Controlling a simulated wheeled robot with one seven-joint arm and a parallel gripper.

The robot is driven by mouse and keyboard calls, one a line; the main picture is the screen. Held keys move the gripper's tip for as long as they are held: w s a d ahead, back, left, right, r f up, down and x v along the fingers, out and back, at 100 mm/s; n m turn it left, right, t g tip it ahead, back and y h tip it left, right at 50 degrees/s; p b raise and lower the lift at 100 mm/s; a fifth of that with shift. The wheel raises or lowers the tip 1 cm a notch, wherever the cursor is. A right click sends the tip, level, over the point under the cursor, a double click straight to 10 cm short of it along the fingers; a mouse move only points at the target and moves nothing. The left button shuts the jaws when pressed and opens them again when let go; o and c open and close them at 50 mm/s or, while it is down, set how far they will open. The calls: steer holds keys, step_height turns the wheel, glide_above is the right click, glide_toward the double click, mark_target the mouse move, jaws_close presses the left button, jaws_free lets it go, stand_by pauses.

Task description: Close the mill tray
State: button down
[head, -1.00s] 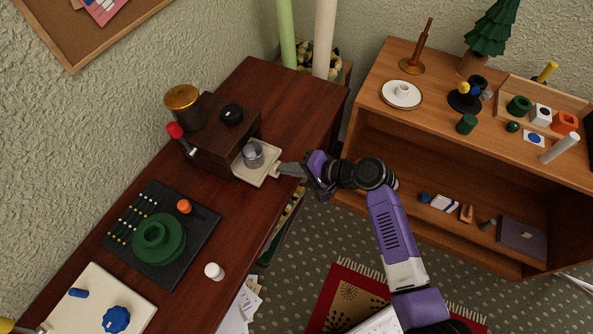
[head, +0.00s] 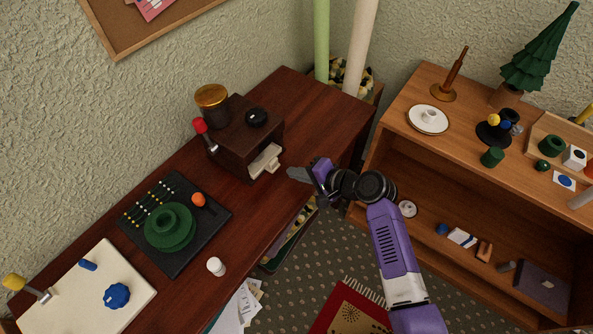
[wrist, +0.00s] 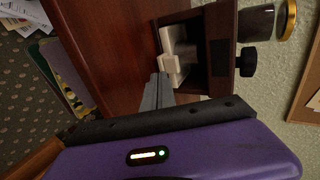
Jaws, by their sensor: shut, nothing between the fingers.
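The mill (head: 240,155) is a dark wooden box on the desk, with an amber jar, a black knob and a red-tipped handle. Its cream tray (head: 265,160) sticks a short way out of the front opening, most of it inside. The tray and its pale pull tab (wrist: 170,66) also show in the wrist view. My gripper (head: 291,173) is shut and empty, just right of the tray front. In the head view a small gap shows between them; in the wrist view the fingertips (wrist: 158,78) appear close to the tab.
A black mat (head: 205,240) with a green stepped disc lies left of the mill. A wooden shelf unit (head: 400,140) with small objects stands at the right. Bare desk (head: 310,110) lies beyond the mill.

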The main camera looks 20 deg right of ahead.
steer(key=v, duration=1)
steer(key=shift+w, duration=0.2)
steer(key=w+d+r+t+h, duration=0.2)
steer(key=w+d+r, duration=0.1)
steer(key=d, duration=0.1)
steer(key=s+d+r+n+t+h, duration=0.1)
steer(key=s+d+n+t+h, duration=0.1)
steer(key=s+d+t+h, duration=0.25)
steer(key=s+a+r+n, duration=0.2)
steer(key=s+n, duration=0.1)
steer(key=s, duration=0.8)
steer(key=s+a+r+n+g, duration=0.1)
steer(key=s+a+r+n, duration=0.2)
steer(key=s, duration=0.8)
steer(key=s+a+r+n, duration=0.2)
steer(key=s+a+r, duration=0.1)
steer(key=s, duration=0.8)
steer(key=shift+s+a+n, duration=0.15)
steer(key=shift+a+n, duration=0.05)
steer(key=shift+n, duration=0.2)
